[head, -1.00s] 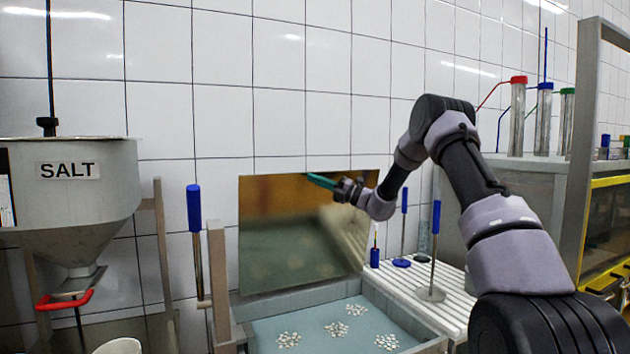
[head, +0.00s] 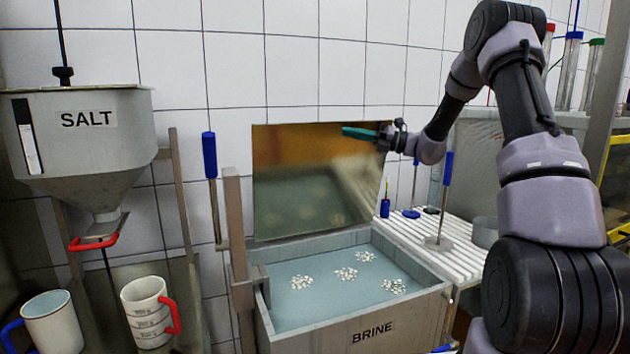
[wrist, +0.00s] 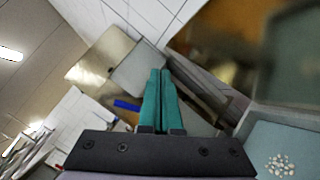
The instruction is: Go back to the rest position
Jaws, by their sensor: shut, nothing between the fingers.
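My gripper (head: 346,132) has slim green fingers. In the head view it points left, held in the air in front of the upper right part of a brownish panel behind the brine tank. In the wrist view the green fingers (wrist: 160,98) lie side by side, shut and empty. My arm comes in from the right side of the head view, bent high and reaching left to the gripper.
The brine tank (head: 372,336) holds blue liquid with several white clusters. Left are the salt hopper (head: 120,138), a blue-handled lever (head: 210,155) and two mugs (head: 50,318) (head: 146,312). Right, a white ribbed board (head: 458,266) bears blue-handled tools.

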